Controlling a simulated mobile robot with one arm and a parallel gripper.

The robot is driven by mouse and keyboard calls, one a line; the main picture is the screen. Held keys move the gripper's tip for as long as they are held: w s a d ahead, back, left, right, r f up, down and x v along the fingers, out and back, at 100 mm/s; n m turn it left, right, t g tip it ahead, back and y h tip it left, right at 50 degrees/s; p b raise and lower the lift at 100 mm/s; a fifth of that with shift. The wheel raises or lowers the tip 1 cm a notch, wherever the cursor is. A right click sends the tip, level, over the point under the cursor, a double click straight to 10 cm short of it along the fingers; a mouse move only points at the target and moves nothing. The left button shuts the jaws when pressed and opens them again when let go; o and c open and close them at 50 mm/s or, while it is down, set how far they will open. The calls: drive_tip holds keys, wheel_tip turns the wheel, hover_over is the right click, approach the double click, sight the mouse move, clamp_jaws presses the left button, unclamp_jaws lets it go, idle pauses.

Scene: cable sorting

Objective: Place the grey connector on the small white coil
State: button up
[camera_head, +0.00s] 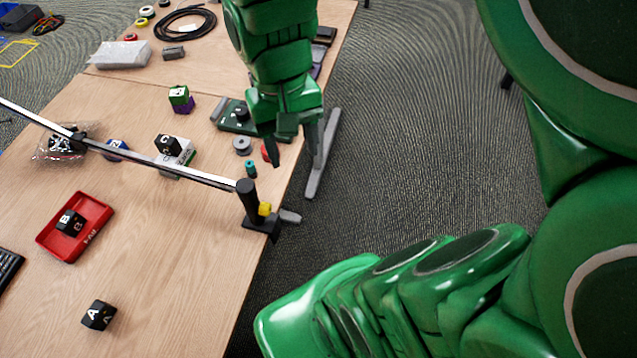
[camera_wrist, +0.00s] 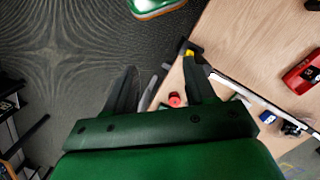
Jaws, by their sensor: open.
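A small grey block (camera_head: 173,53), which looks like the grey connector, lies on the table in the upper left of the head view, just below a coiled black cable. A small white coil (camera_head: 147,11) lies farther back near the top edge, apart from it. My gripper (camera_head: 290,148) is open and empty, pointing down by the table's right edge, well away from both. The wrist view shows its two spread fingers (camera_wrist: 160,78); neither connector nor coil is clear there.
A coiled black cable (camera_head: 185,23) and a clear bag (camera_head: 120,55) lie near the connector. A metal rail (camera_head: 160,157) on a black post (camera_head: 248,205) crosses above the table. A red tray (camera_head: 92,215), lettered cubes and small spools occupy the nearer part. Floor lies right.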

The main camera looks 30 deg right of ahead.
drive_tip(key=s+f+n, duration=0.1)
drive_tip(key=s+f, duration=0.1)
drive_tip(key=s, duration=0.5)
drive_tip(key=shift+s+n, duration=0.35)
drive_tip(key=shift+n, duration=0.05)
